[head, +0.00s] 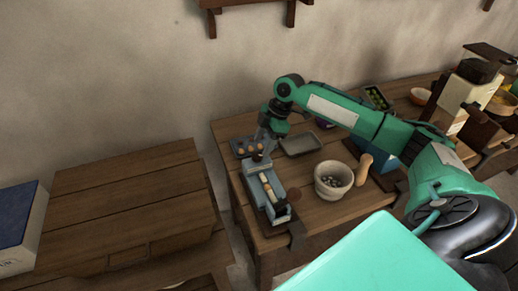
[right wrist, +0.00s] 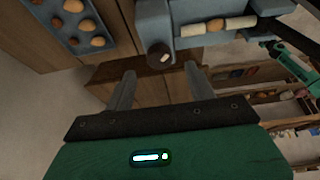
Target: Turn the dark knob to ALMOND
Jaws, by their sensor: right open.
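The dark knob (right wrist: 160,56) is a round dark brown cap with a small pale mark on its face. In the head view the device (head: 279,211) stands at the table's left end. My right gripper (right wrist: 160,70) is open, with one finger to each side of the knob near the fingertips; I cannot tell whether they touch it. In the head view the right gripper (head: 262,146) is over the device's far end. No ALMOND label is readable. My left gripper is not in view.
A blue-grey tray with nuts (head: 241,153) lies beside the device's far end. A grey tray (head: 300,144), a white bowl (head: 333,190) and a wooden-handled tool (head: 364,168) are to the right. A wooden chest (head: 125,205) stands left of the table.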

